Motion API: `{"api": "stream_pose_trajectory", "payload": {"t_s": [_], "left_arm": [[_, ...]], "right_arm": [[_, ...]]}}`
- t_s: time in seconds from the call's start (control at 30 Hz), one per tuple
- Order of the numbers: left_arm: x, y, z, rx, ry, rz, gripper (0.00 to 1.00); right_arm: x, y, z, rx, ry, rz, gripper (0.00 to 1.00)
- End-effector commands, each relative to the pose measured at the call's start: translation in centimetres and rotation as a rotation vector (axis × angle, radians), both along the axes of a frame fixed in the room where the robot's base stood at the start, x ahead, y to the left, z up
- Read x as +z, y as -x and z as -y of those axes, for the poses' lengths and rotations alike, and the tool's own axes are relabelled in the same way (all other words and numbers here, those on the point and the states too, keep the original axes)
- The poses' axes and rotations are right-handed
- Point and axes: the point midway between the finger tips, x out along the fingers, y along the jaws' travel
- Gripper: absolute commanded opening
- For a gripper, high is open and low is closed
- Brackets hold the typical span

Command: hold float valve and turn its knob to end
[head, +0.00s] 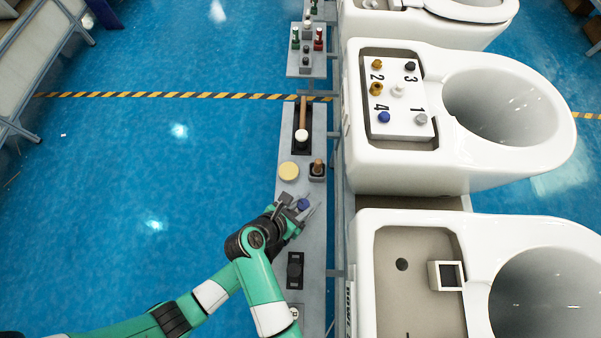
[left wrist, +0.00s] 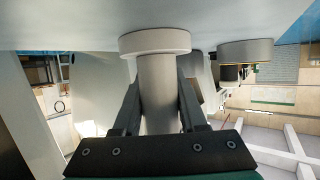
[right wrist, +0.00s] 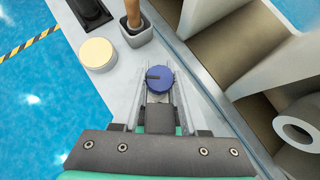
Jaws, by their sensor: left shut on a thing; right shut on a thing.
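The float valve has a round blue knob (head: 304,204) with a small dark bar on top. It sits on the narrow grey bench. The knob also shows in the right wrist view (right wrist: 159,78). My right gripper (right wrist: 163,86) is shut on this knob from above. In the left wrist view, my left gripper (left wrist: 160,88) is shut around a pale upright cylinder, the valve body (left wrist: 159,75), below its wide round flange. In the head view both hands crowd together at the knob, so the valve body and the fingertips are mostly hidden there.
A yellow disc (head: 288,171) and a square cup with a wooden-handled tool (head: 317,170) lie just beyond the valve. A black holder (head: 295,270) is nearer on the bench (head: 312,240). White toilets (head: 365,145) line the right side. Blue floor is free on the left.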

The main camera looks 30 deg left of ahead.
Motion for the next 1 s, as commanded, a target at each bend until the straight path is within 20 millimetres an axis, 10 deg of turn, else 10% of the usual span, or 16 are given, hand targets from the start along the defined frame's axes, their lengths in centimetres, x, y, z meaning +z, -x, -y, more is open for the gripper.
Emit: {"api": "stream_pose_trajectory", "payload": {"t_s": [0.43,0.47,0.6,1.0], "left_arm": [[0.00,0.00,0.01,0.000,0.000,0.000,0.00],[0.00,0.00,0.01,0.000,0.000,0.000,0.00],[0.00,0.00,0.01,0.000,0.000,0.001,0.00],[0.00,0.00,0.01,0.000,-0.001,0.000,0.00]], "right_arm": [[-0.03,0.04,0.15,0.099,0.000,0.001,0.00],[-0.03,0.04,0.15,0.099,0.000,0.001,0.47],[-0.01,0.04,0.14,0.099,0.000,0.001,0.72],[0.03,0.03,0.12,0.098,-0.001,0.001,0.74]]}}
